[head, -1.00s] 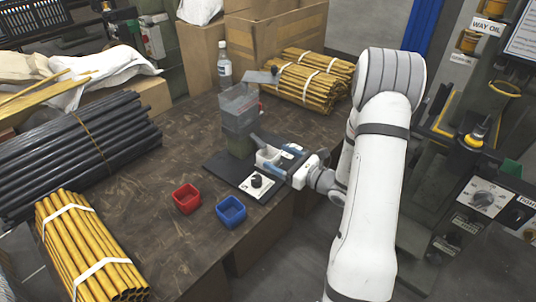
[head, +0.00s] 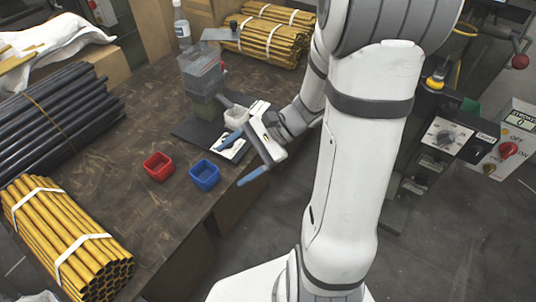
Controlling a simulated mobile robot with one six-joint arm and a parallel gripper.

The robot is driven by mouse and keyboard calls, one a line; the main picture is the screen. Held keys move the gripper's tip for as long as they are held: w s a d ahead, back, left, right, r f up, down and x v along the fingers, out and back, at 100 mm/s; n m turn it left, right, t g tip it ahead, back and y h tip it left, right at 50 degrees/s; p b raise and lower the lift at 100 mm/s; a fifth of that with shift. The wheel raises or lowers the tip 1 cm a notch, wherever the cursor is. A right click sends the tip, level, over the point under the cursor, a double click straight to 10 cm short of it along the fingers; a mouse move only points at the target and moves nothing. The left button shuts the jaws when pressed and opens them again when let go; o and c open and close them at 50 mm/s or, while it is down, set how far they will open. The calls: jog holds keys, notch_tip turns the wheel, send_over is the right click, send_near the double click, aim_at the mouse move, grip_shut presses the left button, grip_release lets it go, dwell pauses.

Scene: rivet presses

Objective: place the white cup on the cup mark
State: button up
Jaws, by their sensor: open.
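The white cup (head: 237,116) stands on the dark base plate (head: 186,129) of a small machine with a clear hopper (head: 199,68). It is small and partly covered by a machine part, and I cannot make out a cup mark under it. My gripper (head: 243,157) is open, with its two blue fingers spread apart. It is in front of the cup, toward the table's near edge, with nothing between the fingers. One finger shows over the white control panel (head: 232,150), and the knob there is hidden.
A red bin (head: 158,166) and a blue bin (head: 205,175) stand left of my gripper. Yellow tube bundles (head: 68,240) and black tubes (head: 50,120) lie on the table (head: 130,205). A bottle (head: 182,28) stands behind the machine. Control boxes (head: 458,138) stand at the right.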

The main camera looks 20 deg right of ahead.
jog(key=s+d+r+n+t+h, duration=0.1)
jog(key=s+d+r+n+h, duration=0.4)
jog(key=n+h, duration=0.6)
jog(key=shift+s+r+n+t+h, duration=0.2)
jog(key=shift+s+n+t+h, duration=0.3)
jog(key=shift+n, duration=0.4)
jog(key=shift+s, duration=0.1)
jog(key=shift+r, duration=0.1)
